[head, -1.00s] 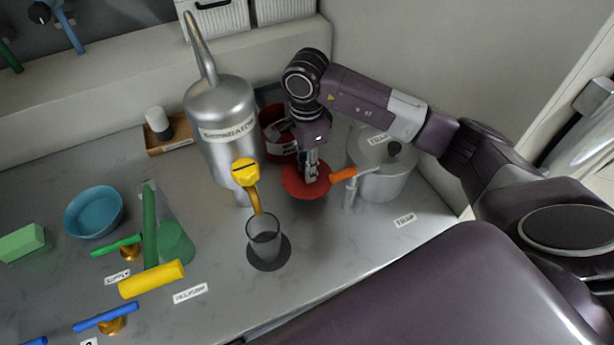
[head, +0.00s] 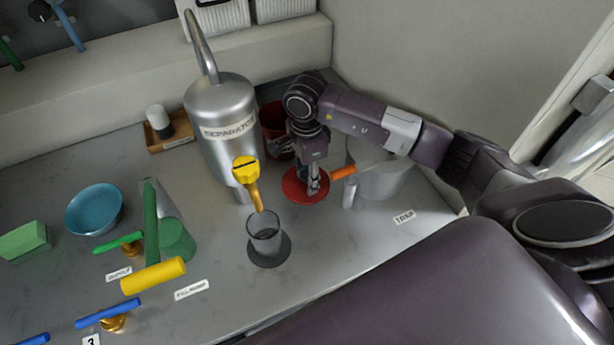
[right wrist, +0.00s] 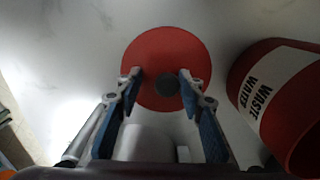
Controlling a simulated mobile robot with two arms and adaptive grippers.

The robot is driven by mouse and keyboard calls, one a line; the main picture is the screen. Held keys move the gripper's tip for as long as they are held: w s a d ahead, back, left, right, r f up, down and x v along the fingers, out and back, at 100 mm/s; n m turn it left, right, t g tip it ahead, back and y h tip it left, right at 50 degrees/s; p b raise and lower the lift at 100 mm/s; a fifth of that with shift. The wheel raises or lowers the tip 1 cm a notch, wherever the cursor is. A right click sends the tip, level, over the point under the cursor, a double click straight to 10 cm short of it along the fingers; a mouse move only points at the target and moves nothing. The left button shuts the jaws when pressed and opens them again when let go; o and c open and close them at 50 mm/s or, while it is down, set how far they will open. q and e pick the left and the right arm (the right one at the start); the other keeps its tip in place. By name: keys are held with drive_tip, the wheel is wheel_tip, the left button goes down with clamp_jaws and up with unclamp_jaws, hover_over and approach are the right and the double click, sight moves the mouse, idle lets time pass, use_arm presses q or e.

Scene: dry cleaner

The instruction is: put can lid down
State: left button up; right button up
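The red can lid (head: 295,190) is a flat disc with a dark round knob, lying on the counter between the separator and the grey pot. In the right wrist view the lid (right wrist: 160,50) lies flat below my right gripper (right wrist: 162,84). The fingers are apart on either side of the knob, with a gap visible on its left. In the head view my right gripper (head: 314,188) points down over the lid. The red waste water can (head: 272,116) stands behind, partly hidden by the separator and my arm. My left gripper is out of view.
The silver separator (head: 222,108) has a yellow-handled spout above a glass (head: 263,240). The grey pot (head: 385,182), with an orange-handled tap (head: 343,173), stands close right of the lid. A blue bowl (head: 94,210) and coloured valves are at left. Front right counter is clear.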

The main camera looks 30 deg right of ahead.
drive_tip(key=shift+r, duration=0.15)
drive_tip(key=shift+w+r, duration=0.1)
drive_tip(key=shift+r, duration=0.2)
wheel_tip(320, 180, up, 11)
drive_tip(key=b, duration=0.2)
drive_tip(key=shift+r, duration=0.2)
idle(0.3)
